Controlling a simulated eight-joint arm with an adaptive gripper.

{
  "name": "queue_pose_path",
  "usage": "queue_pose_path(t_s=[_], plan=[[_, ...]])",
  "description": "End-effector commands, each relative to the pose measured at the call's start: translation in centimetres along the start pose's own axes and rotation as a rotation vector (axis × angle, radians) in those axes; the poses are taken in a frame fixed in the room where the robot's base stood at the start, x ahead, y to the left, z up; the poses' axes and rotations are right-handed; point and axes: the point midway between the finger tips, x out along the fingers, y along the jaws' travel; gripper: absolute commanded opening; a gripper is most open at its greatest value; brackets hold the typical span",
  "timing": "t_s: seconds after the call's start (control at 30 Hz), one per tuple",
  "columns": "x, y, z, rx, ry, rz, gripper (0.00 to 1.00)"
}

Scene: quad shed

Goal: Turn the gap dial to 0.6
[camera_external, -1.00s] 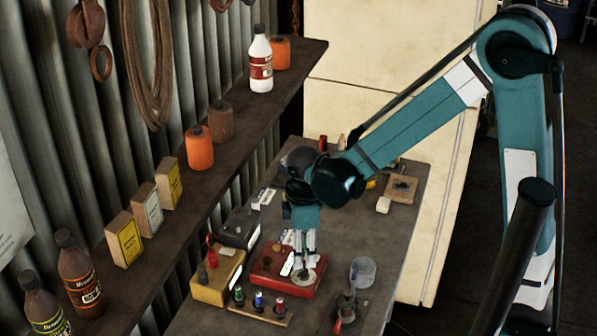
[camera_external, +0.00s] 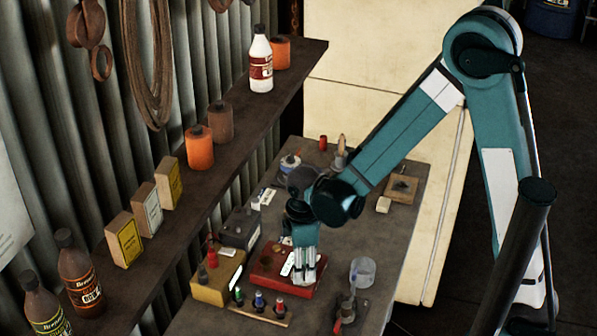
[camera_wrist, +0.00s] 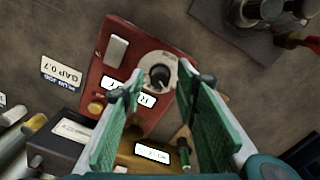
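A red box (camera_wrist: 108,60) sits on the bench and also shows in the external view (camera_external: 262,274). In the wrist view its round pale dial plate (camera_wrist: 168,60) carries a dark knob (camera_wrist: 160,76), the gap dial. The dial's setting is too small to read. My gripper (camera_wrist: 160,88) is open, its green-padded fingers spread to the left and right of the knob in the picture. I cannot tell whether they touch it. In the external view my gripper (camera_external: 304,276) points down over the box's right end and hides the dial.
A card reading "GAP 0.7" (camera_wrist: 62,72) lies beside the box. A yellow box (camera_external: 215,285) and a dark box (camera_external: 238,229) stand left of it. A rack of small coloured pieces (camera_external: 258,312) lies in front. A clear cup (camera_external: 363,271) stands to the right.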

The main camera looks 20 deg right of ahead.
Motion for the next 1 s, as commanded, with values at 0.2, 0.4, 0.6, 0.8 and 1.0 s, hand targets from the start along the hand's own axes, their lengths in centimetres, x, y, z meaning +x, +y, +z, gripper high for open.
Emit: queue_pose_path(t_s=[0.2, 0.4, 0.6, 0.8, 1.0], plan=[[-0.02, 0.01, 0.0, 0.0, 0.0, 0.0, 0.2], [-0.02, 0.0, 0.0, 0.0, 0.0, 0.0, 0.03], [0.0, 0.0, 0.0, 0.01, 0.0, 0.0, 0.03], [0.07, 0.01, 0.01, 0.065, 0.0, 0.0, 0.03], [0.18, 0.03, 0.03, 0.175, 0.0, 0.0, 0.03]])
